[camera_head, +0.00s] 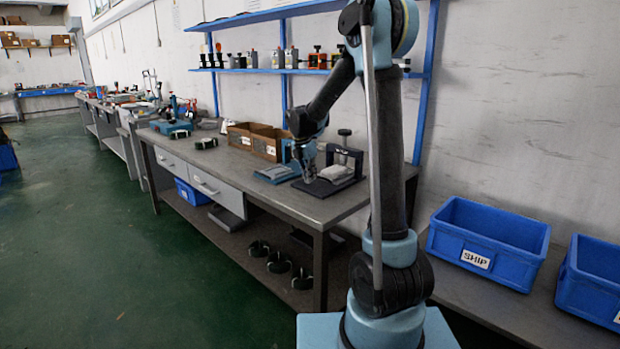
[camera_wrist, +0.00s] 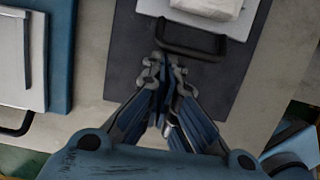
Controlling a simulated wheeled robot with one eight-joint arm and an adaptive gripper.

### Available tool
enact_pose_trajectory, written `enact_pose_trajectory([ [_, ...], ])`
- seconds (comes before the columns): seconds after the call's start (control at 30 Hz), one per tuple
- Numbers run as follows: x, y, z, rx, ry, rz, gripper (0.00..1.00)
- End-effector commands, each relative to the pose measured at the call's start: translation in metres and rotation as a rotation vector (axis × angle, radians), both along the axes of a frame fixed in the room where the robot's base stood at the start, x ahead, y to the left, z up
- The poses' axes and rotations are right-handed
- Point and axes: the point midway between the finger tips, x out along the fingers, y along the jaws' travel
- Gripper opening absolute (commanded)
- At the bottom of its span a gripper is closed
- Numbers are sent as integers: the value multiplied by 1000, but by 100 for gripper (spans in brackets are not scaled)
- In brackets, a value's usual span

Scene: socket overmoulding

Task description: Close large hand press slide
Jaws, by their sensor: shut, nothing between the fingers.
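The large hand press (camera_head: 344,158) stands on a dark base plate near the front right of the workbench, with a dark upright frame and a knob on top. Its light grey slide (camera_wrist: 243,22) carries a whitish block (camera_wrist: 208,5) and has a black bar handle (camera_wrist: 190,40) on the side facing my gripper. In the head view the whitish block (camera_head: 334,173) sits at the front of the frame. My gripper (camera_wrist: 169,64) is shut and empty, its fingertips by the left part of the handle. I cannot tell whether they touch it. The head view shows my gripper (camera_head: 307,180) just left of the press.
A smaller blue fixture with a grey plate (camera_head: 276,173) lies left of my gripper; its dark handle shows in the wrist view (camera_wrist: 18,127). Brown boxes (camera_head: 256,138) stand behind it. Blue bins (camera_head: 488,240) sit on the right bench. A shelf (camera_head: 300,71) hangs above.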

Motion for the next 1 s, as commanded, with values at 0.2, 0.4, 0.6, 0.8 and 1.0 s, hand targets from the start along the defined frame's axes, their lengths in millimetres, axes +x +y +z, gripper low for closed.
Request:
enact_pose_trajectory([
  [0.2,-16,24,-7,3,4,5,0],
  [0.4,-23,31,23,4,4,4,0],
  [0.6,-29,35,57,4,5,2,0],
  [0.8,-32,38,81,5,5,-2,0],
  [1.0,-37,36,90,9,2,-18,0],
])
